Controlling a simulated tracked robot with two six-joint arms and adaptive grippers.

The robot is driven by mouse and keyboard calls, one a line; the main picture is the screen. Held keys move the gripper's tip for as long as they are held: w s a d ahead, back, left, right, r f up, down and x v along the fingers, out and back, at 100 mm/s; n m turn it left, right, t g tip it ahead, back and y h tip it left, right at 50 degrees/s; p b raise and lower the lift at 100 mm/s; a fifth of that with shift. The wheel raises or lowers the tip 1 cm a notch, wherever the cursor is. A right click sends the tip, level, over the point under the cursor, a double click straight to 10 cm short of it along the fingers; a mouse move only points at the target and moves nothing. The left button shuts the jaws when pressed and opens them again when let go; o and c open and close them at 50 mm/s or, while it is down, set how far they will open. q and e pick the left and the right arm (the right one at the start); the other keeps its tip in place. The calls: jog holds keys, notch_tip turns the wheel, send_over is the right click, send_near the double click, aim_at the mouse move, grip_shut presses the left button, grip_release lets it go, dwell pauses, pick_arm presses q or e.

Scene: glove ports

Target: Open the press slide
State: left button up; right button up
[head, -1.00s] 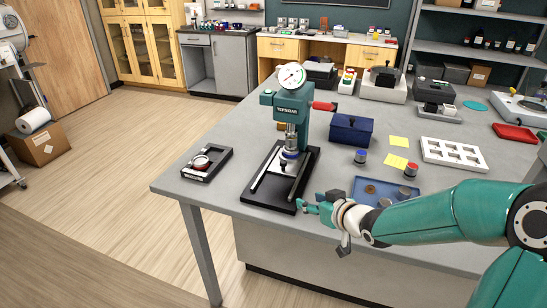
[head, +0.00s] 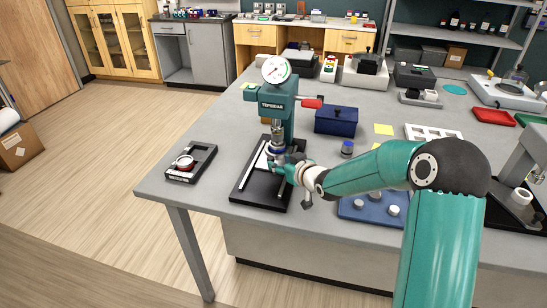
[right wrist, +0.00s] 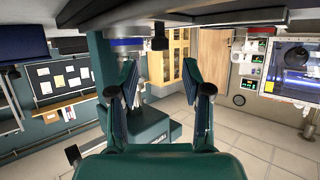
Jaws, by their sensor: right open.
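The press (head: 276,103) is green, with a dial gauge on top and a red-ended lever, and stands at the table's near left. Its black base (head: 245,183) has a pale rail along the left. My right gripper (head: 287,166) is low over the base, just in front of the ram, and hides much of the slide. In the right wrist view, which appears upside down, its two fingers (right wrist: 166,88) are apart with nothing between them. A black knob (right wrist: 159,38) shows beyond and above them, against the dark base (right wrist: 180,14). My left gripper is out of view.
A black tray with a round gauge (head: 190,163) lies left of the press. A blue box (head: 336,121) stands behind right. A blue tray (head: 352,211) with small parts lies right, beneath my arm. The table's front edge is close to the base.

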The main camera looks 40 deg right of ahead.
aim_at(272, 159)
jog(key=shift+p+x, duration=0.45)
jog(key=shift+x, duration=2.1)
grip_shut()
